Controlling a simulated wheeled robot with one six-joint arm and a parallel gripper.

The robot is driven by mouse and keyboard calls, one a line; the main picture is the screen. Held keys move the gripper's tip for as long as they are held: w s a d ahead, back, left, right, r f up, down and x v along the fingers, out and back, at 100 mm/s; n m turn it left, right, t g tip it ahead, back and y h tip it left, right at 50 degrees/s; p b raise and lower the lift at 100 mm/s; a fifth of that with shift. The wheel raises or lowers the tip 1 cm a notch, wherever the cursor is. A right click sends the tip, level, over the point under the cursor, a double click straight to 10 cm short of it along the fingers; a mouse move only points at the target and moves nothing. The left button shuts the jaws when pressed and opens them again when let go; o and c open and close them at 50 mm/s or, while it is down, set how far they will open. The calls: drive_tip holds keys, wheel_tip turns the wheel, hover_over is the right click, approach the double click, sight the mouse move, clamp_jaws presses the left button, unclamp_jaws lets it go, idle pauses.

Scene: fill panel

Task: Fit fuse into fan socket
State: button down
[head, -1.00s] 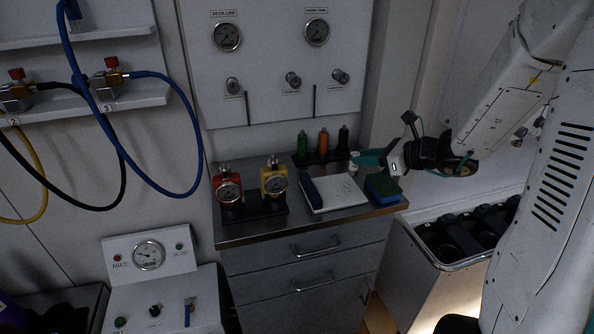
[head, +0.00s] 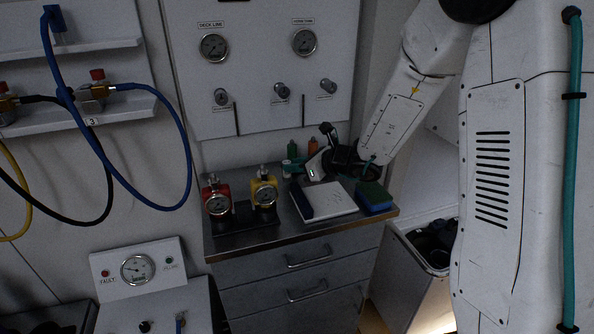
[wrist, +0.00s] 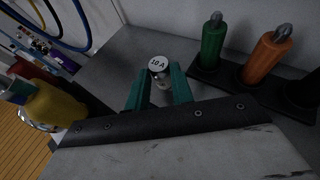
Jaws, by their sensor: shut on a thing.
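The fuse is a small metal cylinder with a white cap marked "10 A" (wrist: 159,64), upright between the teal fingers in the wrist view. My gripper (wrist: 160,82) is shut on it. In the head view my gripper (head: 297,168) is over the back of the metal counter, with the fuse (head: 287,163) small at its tip. I cannot tell whether the fuse touches the counter. No fan socket can be made out in either view.
A white notepad (head: 328,200) and a blue-green sponge (head: 374,197) lie in front.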

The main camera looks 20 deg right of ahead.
drive_tip(key=shift+f, duration=0.9)
drive_tip(key=c, duration=1.2)
unclamp_jaws()
drive_tip(key=shift+f, duration=0.15)
